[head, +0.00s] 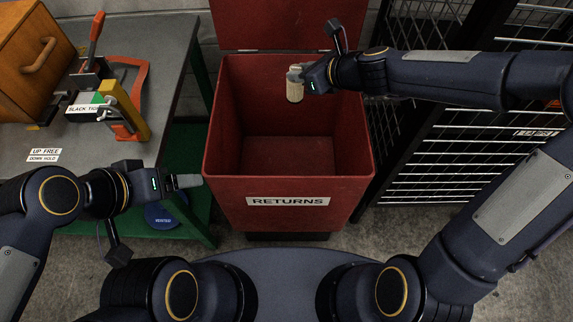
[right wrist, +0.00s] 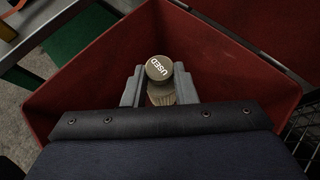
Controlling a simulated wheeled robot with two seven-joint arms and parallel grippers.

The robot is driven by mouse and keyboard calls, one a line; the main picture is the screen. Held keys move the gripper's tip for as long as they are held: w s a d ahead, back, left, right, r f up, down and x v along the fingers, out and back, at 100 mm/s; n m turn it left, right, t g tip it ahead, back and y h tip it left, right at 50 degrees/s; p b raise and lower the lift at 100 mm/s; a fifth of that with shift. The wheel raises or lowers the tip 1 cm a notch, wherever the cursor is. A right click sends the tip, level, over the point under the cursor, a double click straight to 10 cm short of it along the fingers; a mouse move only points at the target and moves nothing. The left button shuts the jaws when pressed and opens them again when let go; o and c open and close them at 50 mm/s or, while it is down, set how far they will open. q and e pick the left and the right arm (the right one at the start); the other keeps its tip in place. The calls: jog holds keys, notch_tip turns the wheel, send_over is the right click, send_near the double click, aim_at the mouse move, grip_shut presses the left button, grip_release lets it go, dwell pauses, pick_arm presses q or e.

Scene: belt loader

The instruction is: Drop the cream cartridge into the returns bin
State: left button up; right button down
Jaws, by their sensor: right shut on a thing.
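The cream cartridge (head: 295,90) hangs upright over the open returns bin (head: 287,188), inside its outline in the head view. My right gripper (head: 297,75) is shut on it near its top. In the right wrist view the cartridge (right wrist: 159,69) shows its round end marked USED between the two fingers (right wrist: 160,88), with the red bin wall (right wrist: 85,85) around it. The bin is red, with a RETURNS label on its front and its lid raised at the back. My left gripper (head: 188,182) is beside the bin's left front edge; its finger gap is unclear.
A grey-topped workbench (head: 150,60) stands at the left with a wooden drawer box (head: 35,60), an orange-handled clamp (head: 96,30) and a yellow lever (head: 130,110). A black wire cage (head: 440,150) stands close at the bin's right. The bin floor looks empty.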

aim_at(297, 85)
jog(key=shift+w+a+r+n+g+y+b, duration=0.3)
jog(key=shift+a+r+n+y+b, duration=0.1)
jog(key=shift+a+r+n+b, duration=0.15)
jog(key=shift+f, duration=0.1)
notch_tip(297, 85, down, 6)
jog(key=b, duration=0.6)
pick_arm(q)
notch_tip(297, 85, down, 8)
jog(key=shift+w+d, duration=0.45)
jog(key=shift+r, duration=0.1)
pick_arm(e)
jog(key=c, duration=1.1)
grip_release()
